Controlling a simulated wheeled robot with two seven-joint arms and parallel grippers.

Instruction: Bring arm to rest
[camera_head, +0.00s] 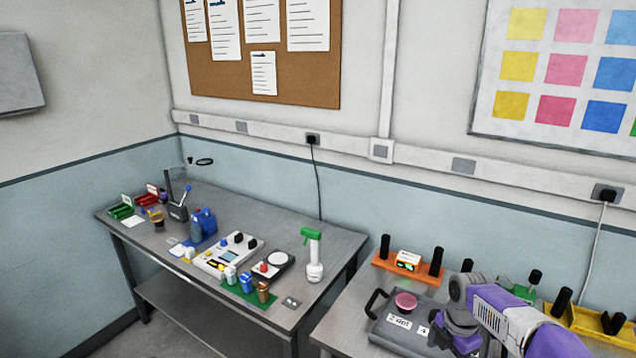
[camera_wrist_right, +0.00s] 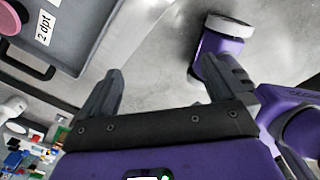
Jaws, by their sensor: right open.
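My right gripper (camera_wrist_right: 162,85) shows in the right wrist view with its two dark fingers spread wide apart. Nothing is between the fingers; bare grey metal surface lies beyond them. In the head view my purple and grey right arm is folded at the lower right, over the right-hand bench (camera_head: 345,325). Its fingers cannot be made out there. My left gripper is in neither view.
A grey tray-like device (camera_head: 385,330) with a pink disc (camera_head: 406,301) stands beside my right arm. An orange rack (camera_head: 425,271) and a yellow rack (camera_head: 590,322) are behind. The left bench (camera_head: 335,243) holds a green-topped spray bottle (camera_head: 314,262) and several small items.

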